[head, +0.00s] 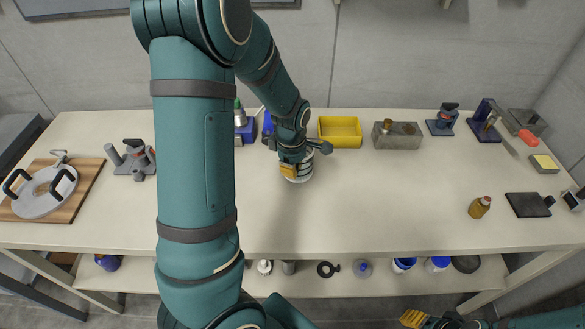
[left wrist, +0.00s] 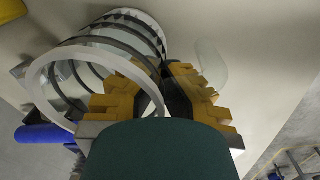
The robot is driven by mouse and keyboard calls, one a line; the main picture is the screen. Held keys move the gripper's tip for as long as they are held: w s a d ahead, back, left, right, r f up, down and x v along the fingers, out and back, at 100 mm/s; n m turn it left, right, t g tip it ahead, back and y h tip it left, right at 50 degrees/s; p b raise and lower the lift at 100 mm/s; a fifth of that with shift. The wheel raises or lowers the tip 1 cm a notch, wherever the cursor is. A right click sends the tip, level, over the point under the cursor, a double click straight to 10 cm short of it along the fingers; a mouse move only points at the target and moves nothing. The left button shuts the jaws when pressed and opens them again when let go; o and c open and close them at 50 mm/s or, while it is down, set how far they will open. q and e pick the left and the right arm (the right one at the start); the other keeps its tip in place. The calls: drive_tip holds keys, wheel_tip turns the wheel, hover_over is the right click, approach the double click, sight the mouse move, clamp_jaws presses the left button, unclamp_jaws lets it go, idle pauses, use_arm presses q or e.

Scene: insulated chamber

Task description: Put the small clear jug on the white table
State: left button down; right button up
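The small clear jug (head: 305,176) is at the white table's (head: 400,200) middle, partly hidden under my left gripper (head: 291,169). In the left wrist view the jug (left wrist: 92,45) shows a pale rim, dark bands and see-through walls; a faint clear shape beside it may be its handle. The yellow fingers of my left gripper (left wrist: 165,88) are at the rim, one overlapping the opening and one beside the wall. The frames do not show whether they press on it, or whether the jug touches the table. My right gripper (head: 412,318) is partly visible at the bottom edge, away from the table.
Behind the jug are a yellow bin (head: 340,131) and a grey block (head: 397,136) with a small brass item. A wooden board (head: 86,184) lies left. The table's middle right is clear.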

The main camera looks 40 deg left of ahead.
use_arm(q)
drive_tip(key=shift+f, duration=0.1)
drive_tip(key=c, duration=1.1)
unclamp_jaws()
drive_tip(key=shift+c, duration=0.2)
wheel_tip(320, 180, up, 11)
drive_tip(key=p, duration=0.3)
drive_tip(key=shift+s+r, duration=0.2)
drive_tip(key=shift+s, duration=0.05)
drive_tip(key=shift+o, duration=1.4)
drive_tip(key=shift+r, duration=0.25)
drive_tip(key=shift+d+r, duration=0.1)
drive_tip(key=shift+r, duration=0.05)
